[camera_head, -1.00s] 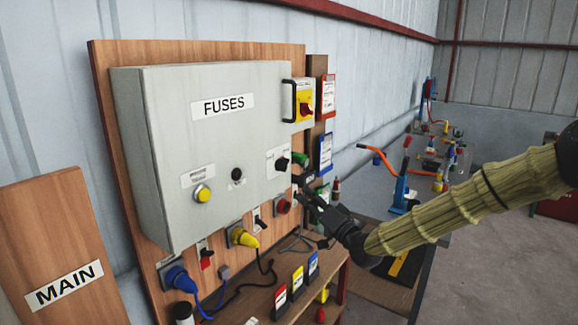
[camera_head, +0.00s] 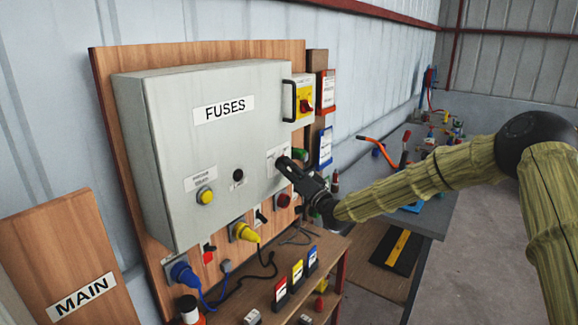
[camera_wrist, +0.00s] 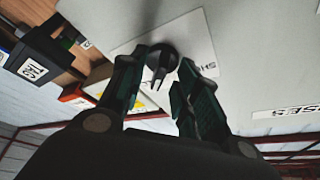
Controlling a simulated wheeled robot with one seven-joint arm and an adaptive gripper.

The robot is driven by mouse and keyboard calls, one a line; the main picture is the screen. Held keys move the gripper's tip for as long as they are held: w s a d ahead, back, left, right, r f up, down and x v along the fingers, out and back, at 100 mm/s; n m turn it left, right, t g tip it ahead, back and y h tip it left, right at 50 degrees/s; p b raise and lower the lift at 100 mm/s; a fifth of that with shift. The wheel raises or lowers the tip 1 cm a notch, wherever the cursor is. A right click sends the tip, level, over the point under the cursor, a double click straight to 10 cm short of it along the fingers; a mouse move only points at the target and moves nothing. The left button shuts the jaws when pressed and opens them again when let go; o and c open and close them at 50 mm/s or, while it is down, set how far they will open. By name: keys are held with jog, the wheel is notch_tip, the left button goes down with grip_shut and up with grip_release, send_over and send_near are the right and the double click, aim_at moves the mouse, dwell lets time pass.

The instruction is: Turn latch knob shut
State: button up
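The grey fuse box (camera_head: 215,125), labelled FUSES, is mounted on a wooden board, and its door looks closed. The black latch knob sits on a white plate at the right side of the box front; in the wrist view the knob (camera_wrist: 162,62) shows between and just beyond my fingertips. My gripper (camera_head: 285,166) is at the knob plate and hides most of the knob in the head view. In the wrist view my gripper (camera_wrist: 160,75) has its two fingers apart on either side of the knob. I cannot tell whether either finger touches it.
A yellow plug (camera_head: 243,232) and a blue plug (camera_head: 182,273) with cables hang below. A workbench (camera_head: 430,220) with tools stands behind my arm.

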jog(key=shift+w+a, duration=0.15)
grip_shut()
